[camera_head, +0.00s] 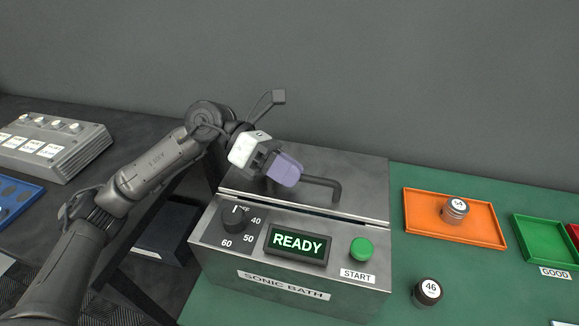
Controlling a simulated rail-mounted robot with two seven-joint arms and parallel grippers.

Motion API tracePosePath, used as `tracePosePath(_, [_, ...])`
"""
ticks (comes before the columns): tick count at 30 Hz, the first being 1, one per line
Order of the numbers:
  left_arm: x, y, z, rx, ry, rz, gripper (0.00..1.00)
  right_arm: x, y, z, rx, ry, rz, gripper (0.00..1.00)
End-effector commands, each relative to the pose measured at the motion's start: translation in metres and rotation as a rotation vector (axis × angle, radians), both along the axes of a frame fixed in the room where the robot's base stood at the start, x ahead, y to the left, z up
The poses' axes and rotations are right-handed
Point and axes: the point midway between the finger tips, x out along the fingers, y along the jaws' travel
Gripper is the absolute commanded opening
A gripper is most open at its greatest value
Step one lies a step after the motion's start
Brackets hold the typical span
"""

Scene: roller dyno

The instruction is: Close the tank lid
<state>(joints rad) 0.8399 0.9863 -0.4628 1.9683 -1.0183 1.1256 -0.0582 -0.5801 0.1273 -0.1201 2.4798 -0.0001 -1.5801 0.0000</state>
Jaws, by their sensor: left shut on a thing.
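The sonic bath (288,283) is a grey metal box standing on the green mat. Its metal tank lid (355,166) lies almost flat over the top, with a thin dark line along its front edge. I cannot tell whether it is fully seated. A dark bar handle (331,184) stands on the lid. My left gripper (286,170), with purple-grey fingers, is over the lid and shut on the left part of the handle, which the fingers hide. My right gripper is out of view.
The bath's front has a dial (235,217), a READY display (297,243) and a green START button (362,249). A jar marked 46 (427,292) stands to the right. An orange tray (421,223) holds a jar (456,211). A green tray (541,239) lies farther right.

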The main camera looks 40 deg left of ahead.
Motion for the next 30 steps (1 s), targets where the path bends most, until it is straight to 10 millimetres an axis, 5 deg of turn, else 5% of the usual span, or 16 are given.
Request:
tracePosePath(9, [-0.001,-0.001,-0.002,0.003,0.003,-0.003,0.00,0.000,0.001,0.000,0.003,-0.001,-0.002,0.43])
tracePosePath(10, [-0.001,0.000,-0.002,0.003,0.003,-0.003,0.18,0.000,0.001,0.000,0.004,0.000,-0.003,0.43])
tracePosePath(17, [0.000,0.000,-0.002,0.002,0.002,-0.001,0.40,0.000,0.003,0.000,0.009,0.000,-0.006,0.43])
tracePosePath(30, [-0.002,0.018,0.005,0.004,0.003,0.004,0.40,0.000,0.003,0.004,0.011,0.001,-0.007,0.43])
